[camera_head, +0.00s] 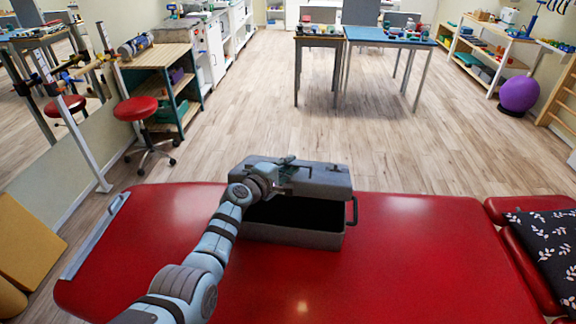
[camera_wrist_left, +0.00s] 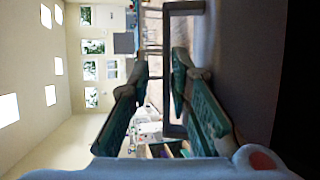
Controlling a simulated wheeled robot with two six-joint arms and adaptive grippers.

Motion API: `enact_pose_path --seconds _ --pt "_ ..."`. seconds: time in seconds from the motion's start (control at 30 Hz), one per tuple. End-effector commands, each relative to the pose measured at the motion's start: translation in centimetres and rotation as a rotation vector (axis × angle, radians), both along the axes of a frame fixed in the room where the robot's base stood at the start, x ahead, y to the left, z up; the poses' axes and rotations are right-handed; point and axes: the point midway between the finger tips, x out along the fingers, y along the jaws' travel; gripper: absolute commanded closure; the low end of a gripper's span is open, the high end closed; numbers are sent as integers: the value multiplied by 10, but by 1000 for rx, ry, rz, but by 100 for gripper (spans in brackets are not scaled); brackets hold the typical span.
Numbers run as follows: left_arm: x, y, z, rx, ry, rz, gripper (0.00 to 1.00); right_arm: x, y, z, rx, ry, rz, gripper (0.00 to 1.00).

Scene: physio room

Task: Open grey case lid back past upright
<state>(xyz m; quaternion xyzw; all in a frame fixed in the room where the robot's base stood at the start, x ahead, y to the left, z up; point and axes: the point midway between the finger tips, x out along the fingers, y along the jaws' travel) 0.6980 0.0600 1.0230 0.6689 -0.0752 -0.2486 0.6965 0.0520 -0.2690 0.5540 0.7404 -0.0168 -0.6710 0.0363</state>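The grey case (camera_head: 292,238) sits on the red padded table. Its lid (camera_head: 325,180) is raised partway, with a dark gap between it and the base; the inside is too dark to make out. A dark handle (camera_head: 354,212) shows at the case's right end. My left gripper (camera_head: 288,163) is at the lid, over its upper left part; whether it touches is unclear. In the left wrist view the fingers (camera_wrist_left: 158,85) stand apart, with a dark bar-shaped frame (camera_wrist_left: 167,40) showing in line with the gap, closer to the right finger. My right gripper is not in view.
The red table (camera_head: 400,270) is clear in front and to the right of the case. A patterned cushion (camera_head: 545,245) lies at the far right. A red stool (camera_head: 136,108) and a shelf unit (camera_head: 165,75) stand beyond on the left.

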Motion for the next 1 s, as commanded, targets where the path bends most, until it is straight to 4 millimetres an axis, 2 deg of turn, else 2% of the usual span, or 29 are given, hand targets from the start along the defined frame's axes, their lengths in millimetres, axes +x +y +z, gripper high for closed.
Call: enact_pose_path --seconds 0.23,0.37,0.47,0.8,1.0 --pt "-1 0 2 -2 -4 -1 87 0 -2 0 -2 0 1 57" --pt "-10 5 4 -2 -8 -5 87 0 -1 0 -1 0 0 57" --pt "-24 13 7 2 -5 -1 87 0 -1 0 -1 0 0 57" --pt "-92 49 22 2 3 2 87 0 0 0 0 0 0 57" --pt "-103 54 26 0 3 0 87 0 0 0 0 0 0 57"
